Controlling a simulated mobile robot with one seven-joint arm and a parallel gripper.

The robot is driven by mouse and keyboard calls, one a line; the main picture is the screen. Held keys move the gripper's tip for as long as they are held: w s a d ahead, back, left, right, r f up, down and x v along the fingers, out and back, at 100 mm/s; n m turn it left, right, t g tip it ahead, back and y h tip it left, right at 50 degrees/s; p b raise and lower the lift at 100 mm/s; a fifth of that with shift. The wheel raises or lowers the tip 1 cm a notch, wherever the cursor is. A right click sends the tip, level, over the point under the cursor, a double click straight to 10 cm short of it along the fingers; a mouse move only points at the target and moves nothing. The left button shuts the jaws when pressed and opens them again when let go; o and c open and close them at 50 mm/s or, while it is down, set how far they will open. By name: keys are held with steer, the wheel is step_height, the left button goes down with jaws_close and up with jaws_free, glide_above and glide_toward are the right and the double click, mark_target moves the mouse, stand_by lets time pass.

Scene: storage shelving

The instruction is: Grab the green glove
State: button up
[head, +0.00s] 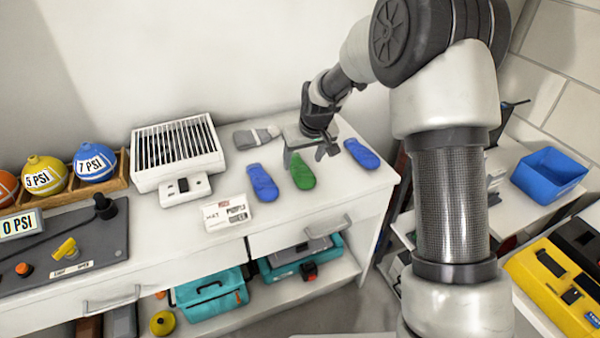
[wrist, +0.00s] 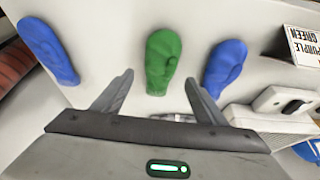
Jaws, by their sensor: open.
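The green glove (head: 301,173) lies flat on the white table between two blue gloves. In the wrist view the green glove (wrist: 162,61) sits beyond the fingertips, roughly midway between them. My gripper (head: 306,153) is above the table at the far end of the green glove. In the wrist view my gripper (wrist: 161,80) has its two fingers spread apart with nothing between them. The glove is apart from the fingers in the wrist view; its height below them is hard to tell.
Blue gloves lie left (head: 262,182) and right (head: 361,153) of the green one. A label card (head: 228,212) and a grilled white device (head: 178,150) stand left. The table's front right corner is clear.

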mark_target(301, 167)
steer(key=b+x, duration=0.1)
steer(key=x, duration=0.4)
steer(key=shift+f, duration=0.1)
steer(key=c, duration=1.1)
